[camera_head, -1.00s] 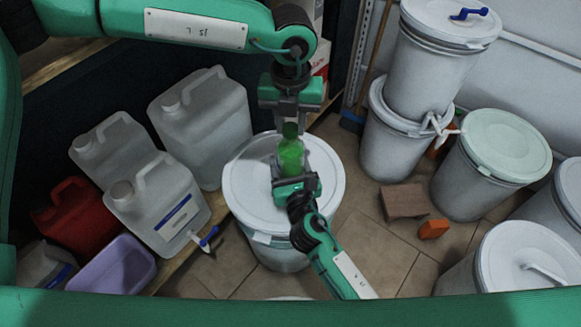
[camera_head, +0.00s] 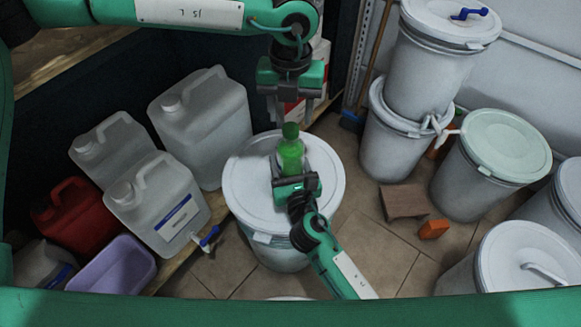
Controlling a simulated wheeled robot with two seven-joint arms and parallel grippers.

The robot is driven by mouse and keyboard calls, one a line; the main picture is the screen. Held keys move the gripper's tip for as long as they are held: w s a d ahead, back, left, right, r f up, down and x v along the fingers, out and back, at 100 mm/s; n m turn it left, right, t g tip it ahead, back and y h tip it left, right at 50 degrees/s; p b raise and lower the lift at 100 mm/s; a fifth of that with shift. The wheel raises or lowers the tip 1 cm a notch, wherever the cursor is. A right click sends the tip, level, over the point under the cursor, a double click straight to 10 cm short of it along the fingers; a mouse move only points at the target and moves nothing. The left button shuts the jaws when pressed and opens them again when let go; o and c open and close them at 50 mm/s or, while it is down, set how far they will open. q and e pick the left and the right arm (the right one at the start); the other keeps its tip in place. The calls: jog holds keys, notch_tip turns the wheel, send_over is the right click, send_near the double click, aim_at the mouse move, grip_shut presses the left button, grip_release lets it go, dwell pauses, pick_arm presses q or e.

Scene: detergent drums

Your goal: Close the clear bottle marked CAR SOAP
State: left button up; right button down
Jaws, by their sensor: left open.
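A small bottle with green contents (camera_head: 290,157) stands upright over the lid of a white drum, with a green cap (camera_head: 290,131) on its top. No marking on it can be read. My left gripper (camera_head: 289,116) hangs above the cap, its fingers spread apart and empty, clear of the cap. My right gripper (camera_head: 292,172) comes from the lower right and is at the lower part of the bottle, its fingers at the bottle's sides. The bottle's base is partly hidden by this gripper. Whether the cap sits fully tight cannot be told.
The white drum (camera_head: 245,195) stands beneath the bottle. White jugs (camera_head: 205,120), a red can (camera_head: 75,215) and a purple tub (camera_head: 115,268) stand left. Stacked drums (camera_head: 430,70) and more drums stand right. A brown block (camera_head: 403,201) and an orange block (camera_head: 434,229) lie on the floor.

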aim_at(291, 127)
pick_arm(q)
jog(key=shift+r, duration=0.6)
jog(key=shift+c, duration=0.2)
jog(key=shift+r+m, duration=0.7)
jog(key=shift+r, duration=1.05)
jog(key=shift+f, duration=4.05)
